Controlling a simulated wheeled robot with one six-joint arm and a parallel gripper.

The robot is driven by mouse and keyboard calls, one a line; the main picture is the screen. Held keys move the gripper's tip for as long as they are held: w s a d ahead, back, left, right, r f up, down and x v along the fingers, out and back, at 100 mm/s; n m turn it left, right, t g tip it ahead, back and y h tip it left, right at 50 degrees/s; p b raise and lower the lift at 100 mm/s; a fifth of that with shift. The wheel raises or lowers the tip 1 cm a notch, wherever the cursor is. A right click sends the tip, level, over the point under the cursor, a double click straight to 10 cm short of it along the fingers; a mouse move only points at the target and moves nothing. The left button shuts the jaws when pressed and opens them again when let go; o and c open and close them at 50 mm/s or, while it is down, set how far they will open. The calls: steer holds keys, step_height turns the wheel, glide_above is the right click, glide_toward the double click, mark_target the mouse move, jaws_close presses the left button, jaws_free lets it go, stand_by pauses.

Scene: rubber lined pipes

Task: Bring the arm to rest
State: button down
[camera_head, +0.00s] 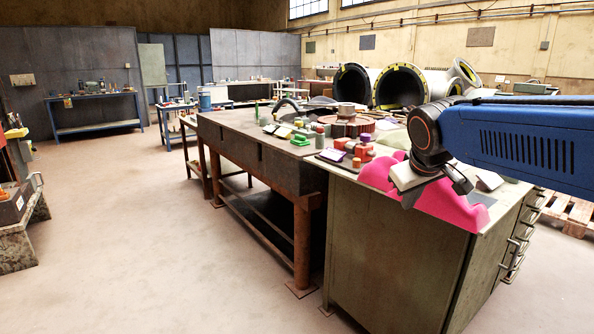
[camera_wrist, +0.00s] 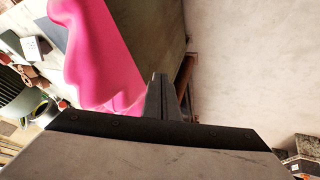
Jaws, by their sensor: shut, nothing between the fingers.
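My gripper (camera_head: 407,204) hangs at the end of my blue arm, over the near corner of the workbench, in front of a bright pink cloth. In the wrist view my gripper (camera_wrist: 157,78) shows its fingers shut together with nothing between them. The pink cloth (camera_head: 456,206) drapes over the bench's front edge; it also fills the upper left of the wrist view (camera_wrist: 92,60). Whether the fingers touch the cloth cannot be told. My arm reaches in from the right and hides part of the bench top.
The workbench (camera_head: 372,250) holds several small coloured blocks, bottles and a round reddish part (camera_head: 346,126). Large black-lined pipes (camera_head: 400,88) stand behind it. A blue table (camera_head: 96,112) is at the far left. The floor (camera_head: 150,220) left of the bench is clear.

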steer(key=s+d+f+m+g, duration=0.1)
steer(key=s+f, duration=0.7)
steer(key=s, duration=0.4)
steer(key=s+d+f+m+g+y, duration=0.1)
steer(key=s+f+m, duration=0.1)
steer(key=s+f, duration=0.7)
steer(key=s, duration=0.4)
steer(key=shift+s+m, duration=0.25)
steer(key=shift+m, duration=0.05)
steer(key=shift+d, duration=0.1)
